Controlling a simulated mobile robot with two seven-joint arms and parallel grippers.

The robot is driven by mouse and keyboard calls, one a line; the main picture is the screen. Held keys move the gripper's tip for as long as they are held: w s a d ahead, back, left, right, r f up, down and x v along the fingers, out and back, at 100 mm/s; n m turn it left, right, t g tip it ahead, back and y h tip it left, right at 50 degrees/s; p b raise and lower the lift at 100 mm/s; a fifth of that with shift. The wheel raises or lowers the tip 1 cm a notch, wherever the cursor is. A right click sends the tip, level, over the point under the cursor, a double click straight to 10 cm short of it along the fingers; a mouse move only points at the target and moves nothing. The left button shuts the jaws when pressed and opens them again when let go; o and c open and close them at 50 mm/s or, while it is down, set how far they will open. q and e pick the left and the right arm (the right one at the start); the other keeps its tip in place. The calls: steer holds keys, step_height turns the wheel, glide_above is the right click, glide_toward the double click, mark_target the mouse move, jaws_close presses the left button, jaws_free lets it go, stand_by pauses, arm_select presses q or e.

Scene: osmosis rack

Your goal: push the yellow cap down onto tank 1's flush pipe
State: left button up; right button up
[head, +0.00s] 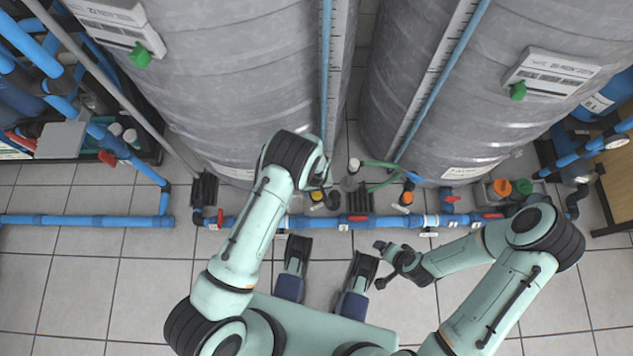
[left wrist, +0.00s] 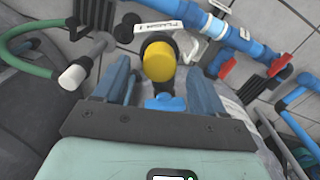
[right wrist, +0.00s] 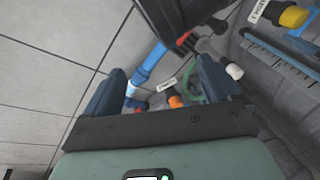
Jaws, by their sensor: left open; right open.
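The yellow cap (left wrist: 158,61) sits on a dark upright pipe fitting, beside a white label (left wrist: 160,12) in the left wrist view. In the head view the yellow cap (head: 317,196) shows small at the foot of the left tank, partly hidden by my left gripper (head: 326,192). My left gripper (left wrist: 160,78) is open, with its fingers on either side of the cap and gaps visible. How far the cap is seated cannot be told. My right gripper (head: 381,266) is open and empty, low over the floor in front of the blue pipe.
A white-ended green hose (left wrist: 72,75) is close beside the left gripper. A blue pipe (head: 270,221) with red valve handles runs along the front of two grey tanks (head: 240,80). An orange cap (head: 407,197) is further right. The tiled floor (head: 90,275) is clear at left.

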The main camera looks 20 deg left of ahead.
arm_select(q)
step_height(320, 180, up, 12)
steer(key=p, duration=0.2)
steer(key=shift+p, duration=0.4)
arm_select(e)
steer(key=s+a+r+g, duration=0.1)
steer(key=s+a+r, duration=0.1)
steer(key=s, duration=0.3)
steer(key=shift+s+a+r+g+y, duration=0.2)
steer(key=shift+a+r+g+y, duration=0.2)
steer(key=shift+r, duration=0.5)
